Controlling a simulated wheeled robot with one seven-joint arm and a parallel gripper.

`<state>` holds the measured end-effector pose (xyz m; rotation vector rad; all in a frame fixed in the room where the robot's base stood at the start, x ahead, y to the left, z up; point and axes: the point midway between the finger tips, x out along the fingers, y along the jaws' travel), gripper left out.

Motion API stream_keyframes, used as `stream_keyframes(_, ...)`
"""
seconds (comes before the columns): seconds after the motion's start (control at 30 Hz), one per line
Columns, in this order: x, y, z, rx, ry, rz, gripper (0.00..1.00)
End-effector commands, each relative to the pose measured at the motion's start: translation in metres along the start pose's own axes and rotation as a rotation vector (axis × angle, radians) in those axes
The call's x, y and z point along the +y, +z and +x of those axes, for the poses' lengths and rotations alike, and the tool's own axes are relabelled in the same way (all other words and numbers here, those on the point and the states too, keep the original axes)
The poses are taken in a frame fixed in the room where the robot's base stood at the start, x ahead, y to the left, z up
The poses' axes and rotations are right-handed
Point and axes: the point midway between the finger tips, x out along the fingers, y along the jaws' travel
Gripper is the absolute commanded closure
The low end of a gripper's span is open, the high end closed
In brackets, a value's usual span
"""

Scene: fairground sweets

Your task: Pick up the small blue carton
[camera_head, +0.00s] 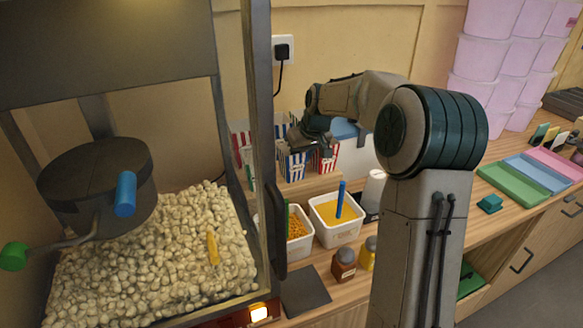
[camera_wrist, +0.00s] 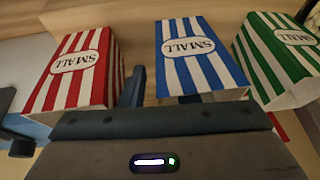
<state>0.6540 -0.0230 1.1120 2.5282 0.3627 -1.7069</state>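The small blue-and-white striped carton (camera_wrist: 193,55) is in the middle of the wrist view, its label reading SMALL. In the head view a blue striped carton (camera_head: 292,166) stands just below my gripper (camera_head: 298,138). One finger of my gripper (camera_wrist: 158,92) shows in the wrist view, in the gap between the blue carton and a red striped carton (camera_wrist: 77,68). A thin gap separates this finger from the blue carton. The other finger is mostly hidden by the blue carton. My gripper looks open, not closed on anything.
A green striped carton (camera_wrist: 277,58) is close on the right in the wrist view. White tubs (camera_head: 336,232), spice jars (camera_head: 344,264) and the popcorn machine (camera_head: 262,180) stand near. Pink tubs (camera_head: 486,58) are stacked at the back right.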

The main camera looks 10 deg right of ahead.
Motion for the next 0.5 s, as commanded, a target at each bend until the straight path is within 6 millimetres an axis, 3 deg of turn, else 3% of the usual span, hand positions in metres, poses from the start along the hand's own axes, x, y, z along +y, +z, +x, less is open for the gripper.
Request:
stream_keyframes(0.23, -0.0003, 0.0000, 0.0030, 0.000, 0.000, 0.000, 0.72)
stream_keyframes(0.27, -0.0003, 0.0000, 0.0029, 0.000, 0.000, 0.000, 0.75)
stream_keyframes(0.37, -0.0003, 0.0000, 0.0028, 0.000, 0.000, -0.001, 1.00)
stream_keyframes(0.5, -0.0003, -0.0001, 0.0026, 0.001, 0.000, -0.001, 1.00)
